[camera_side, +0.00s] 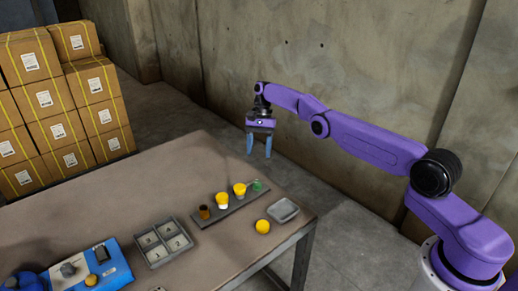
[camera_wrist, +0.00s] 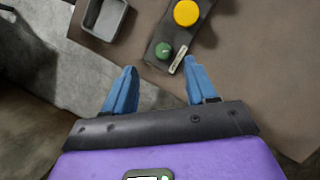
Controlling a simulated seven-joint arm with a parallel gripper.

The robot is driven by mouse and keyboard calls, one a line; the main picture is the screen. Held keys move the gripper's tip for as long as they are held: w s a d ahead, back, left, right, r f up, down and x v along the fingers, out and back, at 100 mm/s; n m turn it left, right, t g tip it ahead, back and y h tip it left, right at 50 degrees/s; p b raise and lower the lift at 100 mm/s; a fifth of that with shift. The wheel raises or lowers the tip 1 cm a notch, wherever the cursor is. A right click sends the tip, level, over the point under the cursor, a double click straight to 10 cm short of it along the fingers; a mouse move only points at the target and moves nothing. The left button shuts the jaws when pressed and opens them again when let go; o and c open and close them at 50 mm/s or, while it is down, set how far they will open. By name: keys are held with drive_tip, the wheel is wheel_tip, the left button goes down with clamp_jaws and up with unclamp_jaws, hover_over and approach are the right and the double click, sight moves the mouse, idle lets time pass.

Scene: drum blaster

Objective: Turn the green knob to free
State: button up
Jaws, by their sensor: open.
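The green knob (camera_side: 257,186) sits at the far end of a dark strip (camera_side: 236,205) on the table. In the wrist view the green knob (camera_wrist: 163,51) has a small pale mark on top, and a pale label (camera_wrist: 179,60) with unreadable writing lies beside it. My gripper (camera_side: 259,155) is open and empty, with blue fingers pointing down, above and beyond the table's far edge. In the wrist view my gripper (camera_wrist: 158,82) has its fingers spread, with the knob ahead between their lines and not touched.
Yellow pieces (camera_side: 239,189) and a brown one (camera_side: 204,212) stand along the strip. A grey tray (camera_side: 284,210) and a yellow ball (camera_side: 263,226) are nearby. A compartment box (camera_side: 163,243) and a blue device (camera_side: 90,270) are at left. The air around my gripper is clear.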

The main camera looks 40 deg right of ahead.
wheel_tip(320, 180, up, 6)
drive_tip(key=n+t+h, duration=0.3)
drive_tip(key=n+h, duration=0.1)
drive_tip(key=n, duration=0.1)
hover_over(257, 183)
wheel_tip(257, 183, down, 18)
drive_tip(key=shift+d+r, duration=0.1)
drive_tip(key=shift+r, duration=0.05)
idle(0.8)
drive_tip(key=c, duration=1.1)
drive_tip(key=shift+o, duration=0.2)
drive_tip(key=shift+n, duration=0.5)
